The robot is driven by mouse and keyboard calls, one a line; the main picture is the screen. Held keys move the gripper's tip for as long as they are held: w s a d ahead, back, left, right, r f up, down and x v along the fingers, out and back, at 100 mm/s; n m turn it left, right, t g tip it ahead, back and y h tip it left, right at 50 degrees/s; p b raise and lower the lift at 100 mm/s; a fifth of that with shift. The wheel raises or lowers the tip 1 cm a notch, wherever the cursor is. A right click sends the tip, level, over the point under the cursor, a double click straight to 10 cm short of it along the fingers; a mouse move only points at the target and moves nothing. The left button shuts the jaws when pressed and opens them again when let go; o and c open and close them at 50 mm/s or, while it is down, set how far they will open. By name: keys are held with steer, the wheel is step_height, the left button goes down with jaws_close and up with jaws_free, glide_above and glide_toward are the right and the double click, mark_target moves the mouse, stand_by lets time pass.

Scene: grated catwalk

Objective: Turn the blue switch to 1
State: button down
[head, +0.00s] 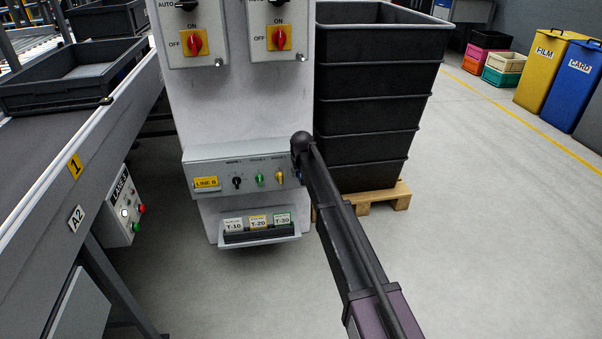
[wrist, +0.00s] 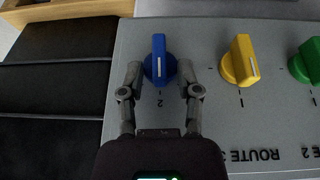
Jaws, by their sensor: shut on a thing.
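The blue switch (wrist: 158,62) is a round knob with a raised grip bar on a grey panel (wrist: 215,125) in the wrist view. Its white line points down the picture, towards a tick and a "2" printed upside down below it. My gripper (wrist: 160,72) has one finger on each side of the knob and is shut on it. Any mark beside the knob is partly hidden by the fingers. In the head view my arm covers the blue switch at the right end of the control box (head: 215,172).
A yellow switch (wrist: 240,62) and a green switch (wrist: 308,62) stand to the right in the wrist view. Stacked black crates (head: 375,90) on a pallet stand close to the right of the panel. A conveyor (head: 95,120) is on the left.

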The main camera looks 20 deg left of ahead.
steer(key=t+h+b, duration=0.1)
steer(key=t+h, duration=0.1)
steer(key=n+h+b, duration=0.1)
steer(key=h, duration=0.1)
steer(key=shift+s+a+f+t+b, duration=0.2)
steer(key=shift+a+f+t+b, duration=0.1)
steer(key=shift+f+t, duration=0.1)
steer(key=shift+s+a+n+t+h+b, duration=0.1)
steer(key=shift+n+t+h+b, duration=0.2)
steer(key=shift+t+h+b, duration=0.6)
steer(key=shift+h+b, duration=0.5)
steer(key=shift+b, duration=0.15)
steer(key=shift+r, duration=0.1)
steer(key=c, duration=0.7)
jaws_free()
steer(key=shift+a, duration=0.15)
